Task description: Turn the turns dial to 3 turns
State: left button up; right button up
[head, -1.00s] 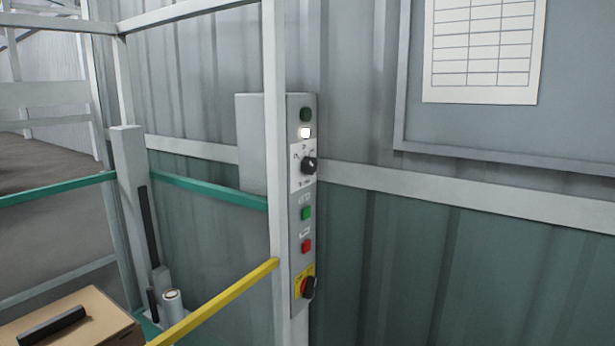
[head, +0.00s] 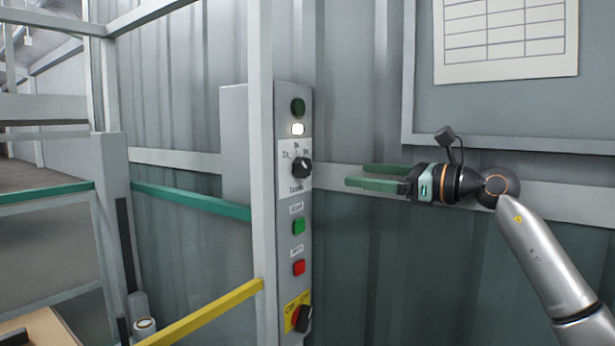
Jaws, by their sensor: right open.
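The turns dial (head: 301,167) is a black knob on a white plate with small markings, on the upper half of a narrow grey control panel (head: 286,212). The markings around it are too small to read surely, and I cannot tell which one it points at. My right gripper (head: 362,175) is to the right of the dial, at about its height, with its green fingers pointing left towards the panel. The fingers are apart and empty, and they do not touch the dial. My left gripper is not in view.
Above the dial are a lit white lamp (head: 298,129) and a dark green lamp (head: 298,106). Below are a green button (head: 299,227), a red button (head: 299,267) and a red-and-black switch (head: 303,318) on yellow. A grey post (head: 261,150) and yellow rail (head: 205,312) stand left.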

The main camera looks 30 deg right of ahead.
aim_at(307, 169)
jog(key=p+x, duration=0.4)
jog(key=x, duration=0.7)
jog(key=shift+a+r, duration=0.15)
jog(key=shift+w+a, duration=0.15)
jog(key=shift+w, duration=0.45)
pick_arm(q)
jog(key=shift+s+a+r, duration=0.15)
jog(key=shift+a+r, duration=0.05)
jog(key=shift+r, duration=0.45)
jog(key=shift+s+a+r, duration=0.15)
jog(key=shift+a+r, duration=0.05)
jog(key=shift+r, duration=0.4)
pick_arm(e)
grip_shut()
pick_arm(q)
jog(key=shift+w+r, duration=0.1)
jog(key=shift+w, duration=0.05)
